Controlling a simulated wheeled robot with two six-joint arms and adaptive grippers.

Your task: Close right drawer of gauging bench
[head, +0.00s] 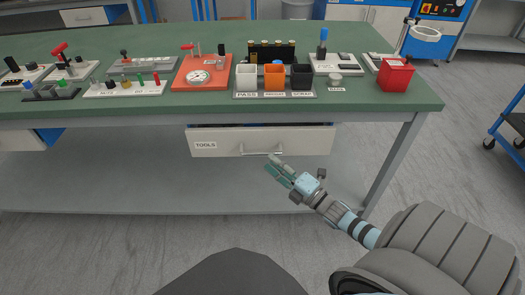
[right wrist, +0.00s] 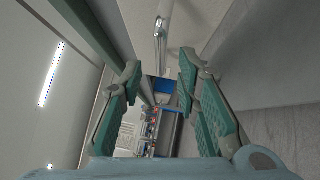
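The gauging bench (head: 140,115) has a green top. Its right drawer (head: 225,145), labelled TOOLS, has a white front that stands out from under the top, with a dark gap above it, so it looks partly open. The drawer's metal bar handle (head: 258,155) is at the middle of the front; a bar that looks like it shows at the top of the right wrist view (right wrist: 161,35). My right gripper (head: 274,164) is just below and in front of the handle. Its green-padded fingers are apart with nothing between them (right wrist: 158,88). My left gripper is out of view.
On the bench are white, orange and black bins (head: 274,81), an orange gauge plate (head: 202,85) and a red box (head: 395,75) near the right front corner. A grey bench leg (head: 390,165) stands right of the drawer. A blue cart (head: 512,125) is at the right edge.

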